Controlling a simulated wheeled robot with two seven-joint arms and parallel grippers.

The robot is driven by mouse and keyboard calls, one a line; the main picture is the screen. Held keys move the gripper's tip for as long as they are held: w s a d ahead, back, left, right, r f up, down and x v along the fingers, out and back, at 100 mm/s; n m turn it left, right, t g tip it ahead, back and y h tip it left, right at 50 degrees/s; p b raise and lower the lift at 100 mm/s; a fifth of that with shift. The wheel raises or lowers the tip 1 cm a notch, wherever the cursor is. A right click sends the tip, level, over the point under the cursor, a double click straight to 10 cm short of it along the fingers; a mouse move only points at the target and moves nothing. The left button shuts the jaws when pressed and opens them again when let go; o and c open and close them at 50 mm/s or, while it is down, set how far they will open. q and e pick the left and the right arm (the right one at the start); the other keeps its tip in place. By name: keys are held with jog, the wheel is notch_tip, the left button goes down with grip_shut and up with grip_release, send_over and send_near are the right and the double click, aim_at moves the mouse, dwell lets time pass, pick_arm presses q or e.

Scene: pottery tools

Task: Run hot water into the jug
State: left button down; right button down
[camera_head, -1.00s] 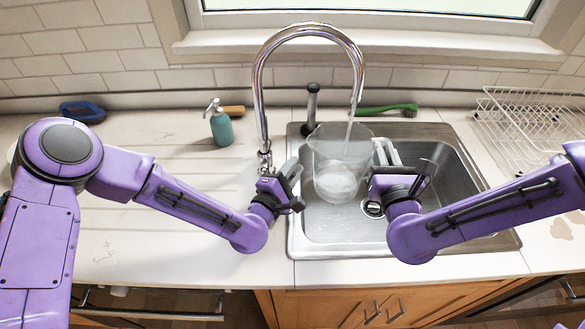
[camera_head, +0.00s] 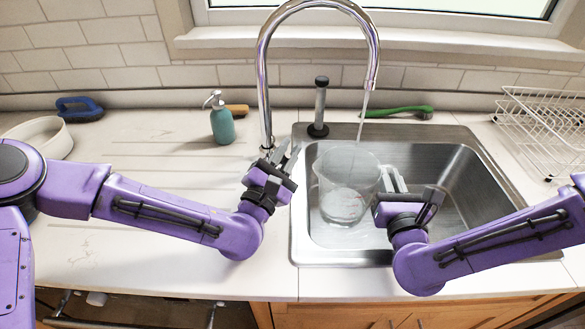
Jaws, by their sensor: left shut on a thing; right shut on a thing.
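The clear jug (camera_head: 347,185) is held upright over the left part of the steel sink (camera_head: 300,225). A little clear liquid seems to lie in its bottom. My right gripper (camera_head: 401,192) is shut on the jug's handle (camera_head: 399,180), at its right side. A thin stream of water (camera_head: 364,113) falls from the tip of the chrome tap (camera_head: 263,80) toward the jug's back rim; its lower end is hard to make out. My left gripper (camera_head: 281,160) is shut at the tap's base, seemingly on its lever, which the fingers mostly hide.
A teal soap bottle (camera_head: 222,125) stands left of the tap. A black-topped post (camera_head: 319,108) stands behind the sink, beside a green brush (camera_head: 398,112). A wire rack (camera_head: 545,130) is at right, a white bowl (camera_head: 50,138) at far left. The left counter is mostly clear.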

pick_arm(q)
jog(key=shift+a+r+n+t+b, duration=0.2)
jog(key=shift+a+n+t+b, duration=0.25)
jog(key=shift+n+b, duration=0.35)
